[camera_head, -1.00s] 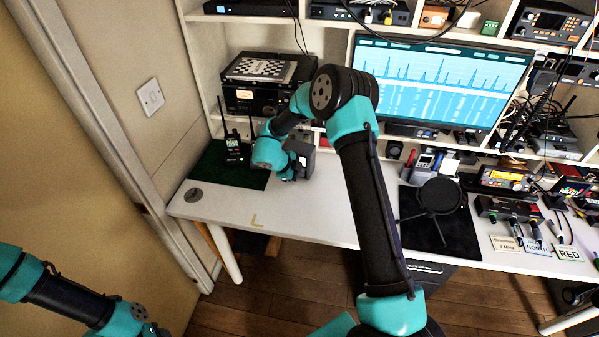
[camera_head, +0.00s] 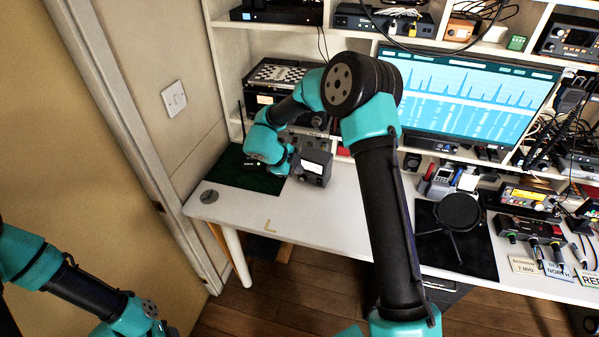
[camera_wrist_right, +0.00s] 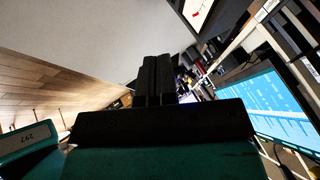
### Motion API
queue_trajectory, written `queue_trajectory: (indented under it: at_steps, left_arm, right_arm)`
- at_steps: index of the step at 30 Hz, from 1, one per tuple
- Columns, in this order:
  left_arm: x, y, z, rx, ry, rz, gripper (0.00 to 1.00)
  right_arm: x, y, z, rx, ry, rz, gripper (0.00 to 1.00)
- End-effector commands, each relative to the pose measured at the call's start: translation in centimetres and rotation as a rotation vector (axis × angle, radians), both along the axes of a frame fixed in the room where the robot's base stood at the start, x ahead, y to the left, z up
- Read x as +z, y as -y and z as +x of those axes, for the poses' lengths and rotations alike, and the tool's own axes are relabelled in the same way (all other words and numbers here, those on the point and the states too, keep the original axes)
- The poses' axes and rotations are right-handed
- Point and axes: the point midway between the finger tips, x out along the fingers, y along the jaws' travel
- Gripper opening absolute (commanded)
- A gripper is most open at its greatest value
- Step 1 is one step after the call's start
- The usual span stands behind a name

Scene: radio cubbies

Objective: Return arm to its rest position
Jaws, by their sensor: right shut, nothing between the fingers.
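My right arm reaches over the desk (camera_head: 330,205) in the head view. Its teal wrist end (camera_head: 266,145) is above the dark green mat (camera_head: 235,172) at the desk's left end, beside a small grey box with a pale face (camera_head: 314,166). I cannot tell whether it touches the box. In the right wrist view the dark fingers of my right gripper (camera_wrist_right: 156,80) are together with nothing between them. In the head view the fingers are hidden or too small to make out. My left arm (camera_head: 85,290) is at the lower left, and its gripper is out of the frame.
Shelves with radios stand behind the desk, with a lit monitor (camera_head: 465,92) in the middle. A black stand with a round top (camera_head: 459,212) is on a dark mat to the right. Cables and small devices crowd the right end. The desk's front middle is clear.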

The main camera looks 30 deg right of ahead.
Motion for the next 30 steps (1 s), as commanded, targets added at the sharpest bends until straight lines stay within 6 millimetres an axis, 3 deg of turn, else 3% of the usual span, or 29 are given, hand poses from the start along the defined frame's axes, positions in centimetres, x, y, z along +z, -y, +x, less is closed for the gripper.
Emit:
queue_trajectory:
  at_steps: [12,17,24,30]
  left_arm:
    - [0.0,0.0,0.0,0.0,0.0,0.0,0.44]
    - [0.0,0.0,0.0,0.0,0.0,0.0,0.44]
    - [0.0,0.0,0.0,0.0,0.0,0.0,0.44]
    - [0.0,0.0,0.0,0.0,0.0,0.0,0.44]
  right_arm:
    - [-0.1,0.1,0.0,0.008,0.001,-0.003,0.0]
    - [-0.9,0.5,-0.2,0.099,0.006,-0.032,0.0]
    - [-3.5,1.1,-0.7,0.462,0.016,-0.105,0.0]
    - [-5.8,-0.1,-1.5,0.841,0.0,-0.122,0.0]
